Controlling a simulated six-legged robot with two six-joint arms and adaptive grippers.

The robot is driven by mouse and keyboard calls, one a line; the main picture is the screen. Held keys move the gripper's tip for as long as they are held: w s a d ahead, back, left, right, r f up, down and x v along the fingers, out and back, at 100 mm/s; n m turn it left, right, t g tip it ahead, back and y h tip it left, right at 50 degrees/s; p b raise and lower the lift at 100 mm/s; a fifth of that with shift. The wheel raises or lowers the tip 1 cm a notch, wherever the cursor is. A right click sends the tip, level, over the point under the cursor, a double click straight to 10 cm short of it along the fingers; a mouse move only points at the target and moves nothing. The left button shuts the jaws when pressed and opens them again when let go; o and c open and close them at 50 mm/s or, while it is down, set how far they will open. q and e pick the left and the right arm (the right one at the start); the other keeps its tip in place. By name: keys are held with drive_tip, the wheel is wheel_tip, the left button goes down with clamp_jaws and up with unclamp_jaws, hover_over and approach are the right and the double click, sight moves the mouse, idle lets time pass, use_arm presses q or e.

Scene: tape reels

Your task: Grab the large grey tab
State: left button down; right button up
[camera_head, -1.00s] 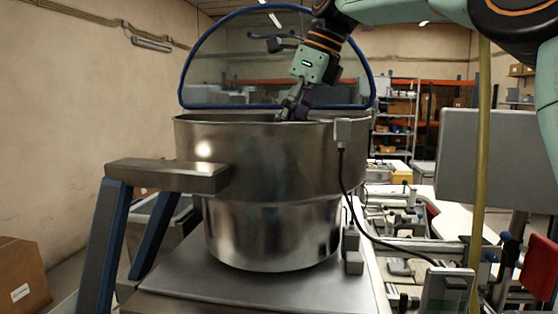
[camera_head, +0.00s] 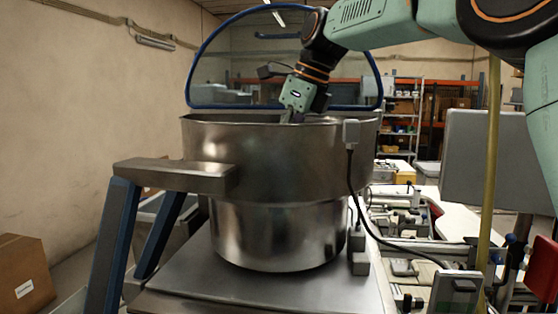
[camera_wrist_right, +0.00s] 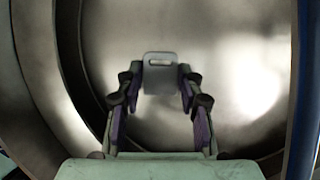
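The large grey tab (camera_wrist_right: 160,72) shows in the right wrist view as a flat grey plate with a slot near its top edge. It is inside the steel bowl (camera_head: 270,160), ahead of my right gripper (camera_wrist_right: 160,80). The gripper's two fingers are apart, one on each side of the tab's lower part. I cannot tell whether the fingertips touch it. My left gripper is not in view.
A blue-framed clear guard (camera_head: 285,60) stands behind the bowl. A grey box with a cable (camera_head: 351,132) hangs on the bowl's right rim. A grey panel (camera_head: 490,160) and a yellow hose (camera_head: 492,150) are at the right. A cardboard box (camera_head: 24,275) sits at lower left.

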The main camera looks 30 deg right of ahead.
drive_tip(key=shift+d, duration=0.15)
drive_tip(key=shift+c, duration=1.3)
drive_tip(key=shift+s+d, duration=0.1)
drive_tip(key=shift+s, duration=0.05)
drive_tip(key=shift+r, duration=0.1)
drive_tip(key=shift+w+r, duration=0.2)
drive_tip(key=shift+r, duration=0.5)
drive_tip(key=r, duration=0.6)
drive_tip(key=shift+s+r, duration=0.1)
drive_tip(key=shift+s, duration=0.1)
drive_tip(key=shift+r, duration=1.15)
